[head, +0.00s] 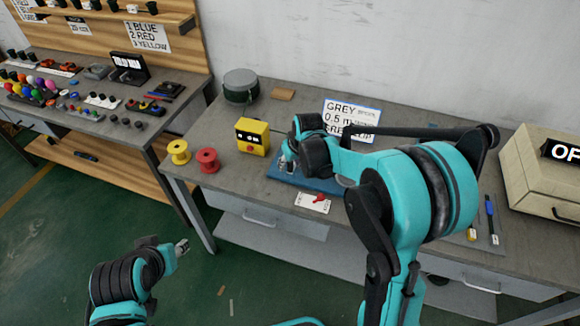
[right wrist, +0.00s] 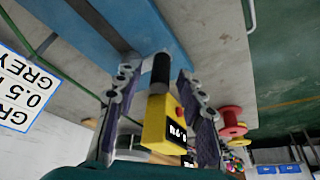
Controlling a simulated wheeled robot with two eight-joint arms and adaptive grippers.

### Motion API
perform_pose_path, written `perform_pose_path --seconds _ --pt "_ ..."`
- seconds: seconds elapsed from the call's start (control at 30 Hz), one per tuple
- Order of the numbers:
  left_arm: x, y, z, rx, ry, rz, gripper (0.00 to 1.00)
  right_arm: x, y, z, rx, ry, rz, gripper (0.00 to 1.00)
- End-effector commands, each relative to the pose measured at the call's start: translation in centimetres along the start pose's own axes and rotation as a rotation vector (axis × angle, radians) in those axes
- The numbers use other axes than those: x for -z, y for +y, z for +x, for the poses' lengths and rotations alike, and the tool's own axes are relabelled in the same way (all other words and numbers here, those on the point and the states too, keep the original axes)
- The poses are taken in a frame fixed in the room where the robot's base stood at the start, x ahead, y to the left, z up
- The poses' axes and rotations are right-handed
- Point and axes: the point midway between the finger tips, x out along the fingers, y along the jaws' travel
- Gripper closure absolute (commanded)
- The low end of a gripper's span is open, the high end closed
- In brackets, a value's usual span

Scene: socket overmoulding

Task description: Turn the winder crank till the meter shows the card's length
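The card (head: 350,118) leans at the back of the bench and reads GREY and 0.5 m; it also shows in the right wrist view (right wrist: 25,88). The yellow box with a small display (head: 253,137) stands left of the blue winder base (head: 325,184); its digits are too small to read surely. My right gripper (right wrist: 157,78) is open, its fingers on either side of the black crank handle (right wrist: 162,68), with gaps visible. In the head view my right arm hides most of the winder. My left gripper (head: 182,246) hangs in front of the benches, away from everything.
A yellow spool (head: 179,152) and a red spool (head: 208,160) stand left of the yellow box. A dark green round container (head: 240,86) is behind. A white plate with a red part (head: 313,203) lies in front of the winder. A beige box (head: 545,178) is at right.

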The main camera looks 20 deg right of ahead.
Motion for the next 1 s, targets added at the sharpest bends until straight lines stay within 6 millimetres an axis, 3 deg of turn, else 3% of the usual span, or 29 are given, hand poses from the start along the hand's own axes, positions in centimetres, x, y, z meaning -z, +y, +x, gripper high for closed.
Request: perform_pose_path --seconds 0.1,0.37,0.4,0.53,0.57,1.0 --pt "-0.25 0.0 0.35 0.0 0.0 0.0 0.6 -0.03 -0.01 0.96 0.0 0.0 0.0 0.61" --pt "-0.22 0.0 0.31 0.0 0.0 0.0 0.6 0.01 0.0 1.05 0.0 0.0 0.0 0.61" --pt "-0.21 0.0 0.31 0.0 0.0 0.0 0.6 0.01 0.0 1.05 0.0 0.0 0.0 0.63" --pt "-0.22 0.0 0.31 0.0 0.0 0.0 0.6 0.01 0.0 1.04 0.0 0.0 0.001 0.97" --pt "-0.22 0.0 0.31 0.0 0.0 0.0 0.6 0.01 0.0 1.04 0.0 0.0 0.001 1.0" --pt "-0.15 0.0 0.22 0.0 0.0 0.0 0.6 0.22 -0.26 1.11 -0.019 0.0 0.045 1.0"
